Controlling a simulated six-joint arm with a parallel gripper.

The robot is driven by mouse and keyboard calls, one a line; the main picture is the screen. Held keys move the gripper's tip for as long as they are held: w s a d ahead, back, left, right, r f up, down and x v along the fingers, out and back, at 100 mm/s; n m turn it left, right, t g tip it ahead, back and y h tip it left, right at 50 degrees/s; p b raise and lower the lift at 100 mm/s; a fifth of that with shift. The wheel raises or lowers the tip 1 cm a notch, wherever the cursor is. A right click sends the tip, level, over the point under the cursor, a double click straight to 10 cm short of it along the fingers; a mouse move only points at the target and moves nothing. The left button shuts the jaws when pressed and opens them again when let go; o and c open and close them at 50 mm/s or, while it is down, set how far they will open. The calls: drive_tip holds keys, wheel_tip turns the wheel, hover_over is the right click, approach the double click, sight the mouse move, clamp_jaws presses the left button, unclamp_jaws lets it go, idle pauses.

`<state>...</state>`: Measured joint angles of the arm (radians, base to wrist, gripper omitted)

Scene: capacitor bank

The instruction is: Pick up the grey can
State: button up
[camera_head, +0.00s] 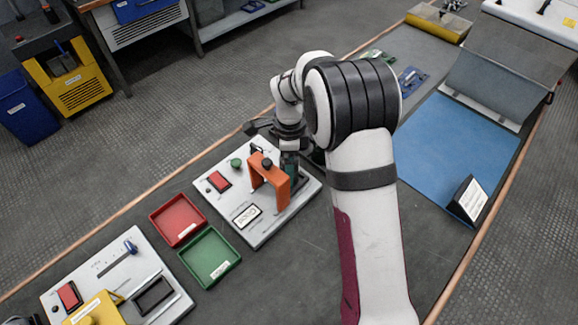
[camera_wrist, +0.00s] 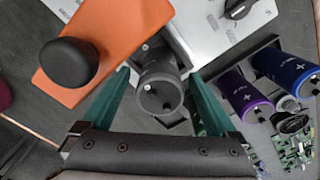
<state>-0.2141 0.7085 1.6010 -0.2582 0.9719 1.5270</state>
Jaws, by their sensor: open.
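The grey can (camera_wrist: 158,92) is a dark grey cylinder with a small light terminal on its end, in the wrist view. It stands between the two green fingers of my gripper (camera_wrist: 159,78), which are open, one on each side. I cannot tell whether either finger touches it. In the head view my gripper (camera_head: 290,165) is low over the white panel, just behind the orange bracket (camera_head: 270,182). The can cannot be made out there, behind the bracket and my arm.
The orange bracket with a black knob (camera_wrist: 69,62) is close on the left in the wrist view. A purple can (camera_wrist: 238,92) and a blue can (camera_wrist: 287,68) lie to the right, near circuit boards. Red (camera_head: 178,219) and green (camera_head: 210,256) trays sit beside the white panel (camera_head: 262,232).

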wheel_tip(320, 180, down, 3)
drive_tip(key=shift+r, duration=0.1)
clamp_jaws()
idle(0.4)
